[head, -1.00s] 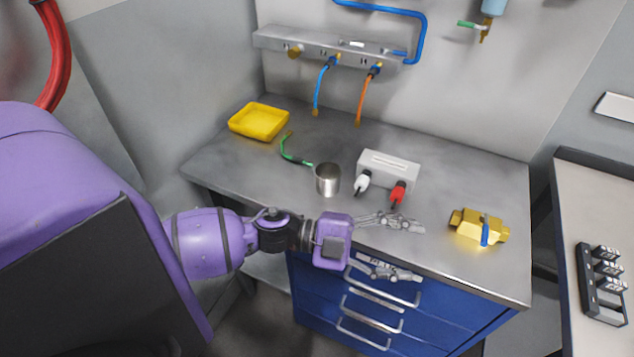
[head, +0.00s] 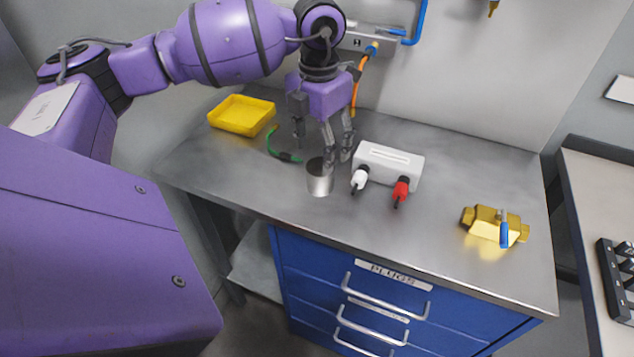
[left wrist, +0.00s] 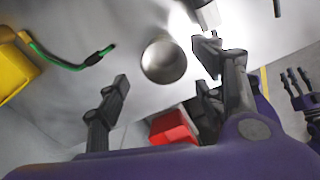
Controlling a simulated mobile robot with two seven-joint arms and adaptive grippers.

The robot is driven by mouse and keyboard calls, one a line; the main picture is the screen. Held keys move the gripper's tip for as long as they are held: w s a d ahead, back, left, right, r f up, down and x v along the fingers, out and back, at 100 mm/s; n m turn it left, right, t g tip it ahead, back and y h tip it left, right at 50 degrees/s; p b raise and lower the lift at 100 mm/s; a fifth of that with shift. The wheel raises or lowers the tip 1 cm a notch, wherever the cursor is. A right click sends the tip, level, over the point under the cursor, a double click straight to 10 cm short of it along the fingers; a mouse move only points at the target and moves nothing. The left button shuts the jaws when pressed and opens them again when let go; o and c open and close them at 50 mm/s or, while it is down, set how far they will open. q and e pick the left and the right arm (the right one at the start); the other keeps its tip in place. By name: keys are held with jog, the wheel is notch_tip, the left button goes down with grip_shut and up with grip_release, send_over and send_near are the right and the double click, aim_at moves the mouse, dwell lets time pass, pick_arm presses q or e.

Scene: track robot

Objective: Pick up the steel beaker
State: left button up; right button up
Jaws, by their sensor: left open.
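The steel beaker (head: 320,182) stands upright on the grey bench, left of the white box. My left gripper (head: 318,145) points down just above and behind it, its fingers apart and nothing between them. In the left wrist view the beaker (left wrist: 163,62) shows its round mouth ahead of the open left fingers (left wrist: 163,68), apart from both. What seems to be my right gripper (left wrist: 295,85) shows at the right edge of that view; its opening is unclear.
A white box (head: 390,165) with white and red plugs stands close right of the beaker. A green hose (head: 280,150) and a yellow tray (head: 241,115) lie to the left. A brass valve (head: 496,226) sits at the right. The bench front is clear.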

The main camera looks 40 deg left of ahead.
aim_at(319, 163)
pick_arm(q)
notch_tip(319, 163, down, 7)
jog(key=shift+s+d+r+p, duration=0.1)
jog(key=shift+r+p, duration=0.05)
jog(key=shift+p, duration=0.35)
jog(key=shift+f, duration=0.45)
jog(key=c, duration=1.2)
jog(key=shift+r, duration=0.15)
jog(key=shift+r, duration=0.25)
notch_tip(319, 163, up, 2)
jog(key=shift+r, duration=0.1)
jog(key=s+d+r, duration=0.2)
jog(key=d+r, duration=0.1)
jog(key=d, duration=0.1)
jog(key=s+d+r, duration=0.3)
jog(key=d, duration=0.1)
jog(key=s+d+r+b, duration=0.1)
jog(key=s+d+r, duration=0.1)
jog(key=d+r, duration=0.2)
jog(key=shift+s, duration=0.15)
